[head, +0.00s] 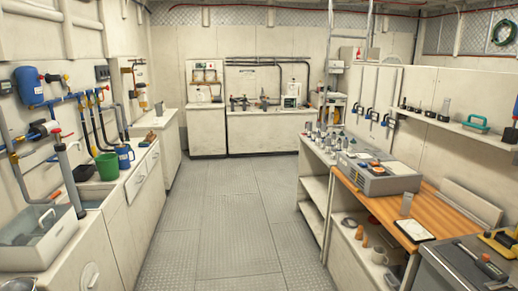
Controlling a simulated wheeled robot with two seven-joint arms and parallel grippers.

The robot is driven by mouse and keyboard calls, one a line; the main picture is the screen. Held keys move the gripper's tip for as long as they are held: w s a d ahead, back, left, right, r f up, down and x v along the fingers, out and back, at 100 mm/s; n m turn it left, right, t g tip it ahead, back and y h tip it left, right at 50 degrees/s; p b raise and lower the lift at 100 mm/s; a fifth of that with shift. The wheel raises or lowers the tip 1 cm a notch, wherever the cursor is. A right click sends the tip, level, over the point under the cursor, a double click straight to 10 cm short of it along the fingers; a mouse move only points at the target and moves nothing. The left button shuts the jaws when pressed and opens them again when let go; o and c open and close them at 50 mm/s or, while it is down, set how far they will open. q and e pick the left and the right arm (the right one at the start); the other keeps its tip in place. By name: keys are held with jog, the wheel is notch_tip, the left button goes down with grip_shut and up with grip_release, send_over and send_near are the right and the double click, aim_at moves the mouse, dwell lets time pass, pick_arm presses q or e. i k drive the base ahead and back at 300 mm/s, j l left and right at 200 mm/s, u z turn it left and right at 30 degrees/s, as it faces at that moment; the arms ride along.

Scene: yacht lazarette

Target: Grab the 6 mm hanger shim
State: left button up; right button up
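I cannot pick out the 6 mm hanger shim in the head view; small parts are too small to identify. Several small metallic pieces (322,138) stand on top of the shelf unit at right. A flat grey piece (406,204) stands on the wooden bench top beside a dark-framed pad with a white face (412,230). A grey case (378,180) with small items on its top sits at the back of the bench. Neither of my grippers is in view.
A clear metal-plate floor aisle (222,215) runs down the middle. Left is a counter with a green bucket (107,166), a blue jug (125,157) and a grey bin (40,238). Right are the wooden bench (368,204), open shelves and a wall shelf (455,124). A ladder (328,60) stands behind.

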aim_at(446, 103)
jog(key=i+z, duration=0.1)
jog(key=z, duration=1.7)
jog(key=i+j+z, duration=0.2)
jog(key=j+z, duration=0.2)
jog(key=j, duration=0.5)
jog(key=j+z, duration=0.45)
jog(key=j, duration=0.45)
jog(key=i+j, duration=0.05)
